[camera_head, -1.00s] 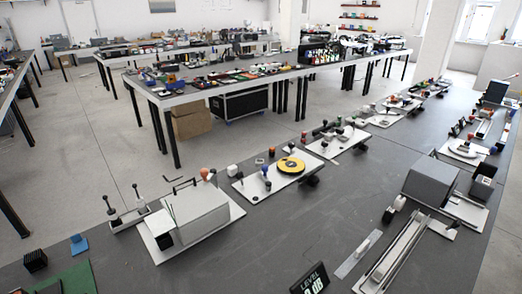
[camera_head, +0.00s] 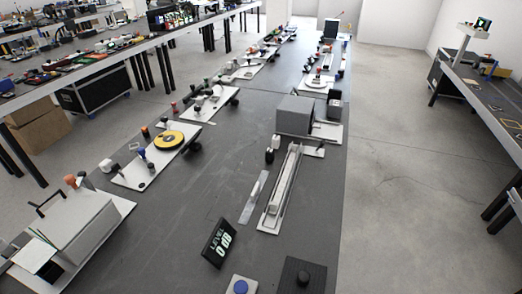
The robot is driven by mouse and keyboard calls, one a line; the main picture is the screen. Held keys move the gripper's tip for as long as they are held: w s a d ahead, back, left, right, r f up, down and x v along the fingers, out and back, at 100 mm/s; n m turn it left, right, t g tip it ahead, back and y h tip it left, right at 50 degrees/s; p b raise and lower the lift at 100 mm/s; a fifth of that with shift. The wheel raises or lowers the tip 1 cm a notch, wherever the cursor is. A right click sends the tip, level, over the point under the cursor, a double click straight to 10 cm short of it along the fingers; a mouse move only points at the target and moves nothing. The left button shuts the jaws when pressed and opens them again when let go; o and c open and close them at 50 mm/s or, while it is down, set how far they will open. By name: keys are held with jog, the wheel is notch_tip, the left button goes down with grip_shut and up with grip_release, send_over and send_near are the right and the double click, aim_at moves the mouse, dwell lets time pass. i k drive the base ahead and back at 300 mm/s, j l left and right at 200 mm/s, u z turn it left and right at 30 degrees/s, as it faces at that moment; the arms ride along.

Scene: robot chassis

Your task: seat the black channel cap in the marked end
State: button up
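A long pale grey channel (camera_head: 285,186) lies on a light base plate on the dark bench, running away from me. A light block sits inside it towards its near end. Two small pieces stand beside its far left end: a dark one (camera_head: 269,156) and a dark one with a paler part (camera_head: 276,142). I cannot tell whether either is the black channel cap. No end marking can be made out at this size. My gripper is not in view.
A flat pale strip (camera_head: 253,197) lies left of the channel. A black LEVEL display (camera_head: 219,243) stands in front, near a blue-knobbed plate (camera_head: 239,287) and a black knobbed block (camera_head: 303,275). A grey box (camera_head: 295,115) stands behind. Open floor (camera_head: 400,200) lies right of the bench.

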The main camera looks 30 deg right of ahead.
aim_at(270, 220)
jog(key=z, duration=0.55)
jog(key=u, duration=0.55)
jog(key=i+l+u, duration=0.15)
jog(key=l+u, duration=0.2)
jog(key=i+l+u, duration=0.1)
jog(key=l+u, duration=0.2)
jog(key=l, duration=0.15)
jog(key=l+u, duration=0.55)
jog(key=l, duration=1.95)
jog(key=i, duration=0.05)
